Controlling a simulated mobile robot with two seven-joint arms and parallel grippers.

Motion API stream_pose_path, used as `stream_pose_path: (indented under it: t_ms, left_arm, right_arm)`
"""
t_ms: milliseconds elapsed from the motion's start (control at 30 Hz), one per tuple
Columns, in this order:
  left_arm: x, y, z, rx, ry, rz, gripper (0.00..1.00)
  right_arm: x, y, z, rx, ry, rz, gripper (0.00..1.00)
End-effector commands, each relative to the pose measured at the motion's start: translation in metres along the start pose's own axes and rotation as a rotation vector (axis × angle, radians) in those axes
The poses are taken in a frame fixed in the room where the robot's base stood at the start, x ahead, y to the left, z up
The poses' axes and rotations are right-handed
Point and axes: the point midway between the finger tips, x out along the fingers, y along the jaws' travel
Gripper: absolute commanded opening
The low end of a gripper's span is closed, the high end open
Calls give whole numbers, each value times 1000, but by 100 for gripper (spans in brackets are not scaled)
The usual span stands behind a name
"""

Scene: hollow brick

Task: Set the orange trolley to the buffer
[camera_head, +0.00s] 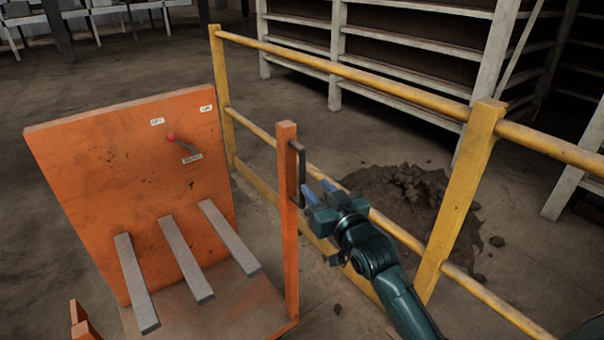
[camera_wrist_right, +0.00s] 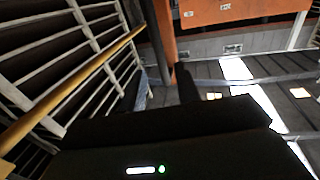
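The orange trolley (camera_head: 130,165) stands at the left in the head view, with an upright orange panel, three grey bars (camera_head: 178,255) and a low base. A slim orange post (camera_head: 287,225) at its right side carries a dark handle (camera_head: 302,165). My right gripper (camera_head: 318,191) is beside the lower end of this handle, its two bluish fingertips apart and pointing toward the post. I see nothing held in it, and contact with the handle cannot be told. The trolley's orange panel also shows at the top of the right wrist view (camera_wrist_right: 235,10). My left gripper is out of view.
A yellow railing (camera_head: 452,200) runs behind and to the right of the trolley, close to my right arm. A heap of dark soil (camera_head: 400,190) lies beyond it. White shelving (camera_head: 400,50) stands at the back. Bare floor lies behind the trolley.

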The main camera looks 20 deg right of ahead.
Motion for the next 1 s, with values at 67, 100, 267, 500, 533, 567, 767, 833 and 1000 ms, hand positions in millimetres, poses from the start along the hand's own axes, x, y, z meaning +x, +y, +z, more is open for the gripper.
stream_pose_path:
  t_ms: [67, 100, 267, 500, 533, 567, 767, 833, 1000]
  left_arm:
    - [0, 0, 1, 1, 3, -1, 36]
    - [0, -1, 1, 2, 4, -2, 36]
    - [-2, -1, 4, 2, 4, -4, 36]
    - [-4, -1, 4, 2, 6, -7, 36]
    - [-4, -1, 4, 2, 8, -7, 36]
    - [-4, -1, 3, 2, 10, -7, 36]
    - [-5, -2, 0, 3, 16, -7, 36]
    - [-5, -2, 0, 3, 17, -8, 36]
    - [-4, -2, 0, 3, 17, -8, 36]
  right_arm:
    - [20, 0, 0, 0, 2, -1, 32]
    - [28, 0, -1, 0, 2, -1, 32]
    - [57, 0, 0, 0, 1, -1, 32]
    - [79, 0, 0, -1, 1, -1, 32]
    - [80, -1, 0, -1, 1, -1, 32]
    - [80, -1, 0, -1, 1, -1, 32]
    - [81, -1, 0, -1, 0, -1, 32]
    - [81, -1, 0, -1, 0, -1, 32]
    - [81, 0, 0, 0, 0, -1, 18]
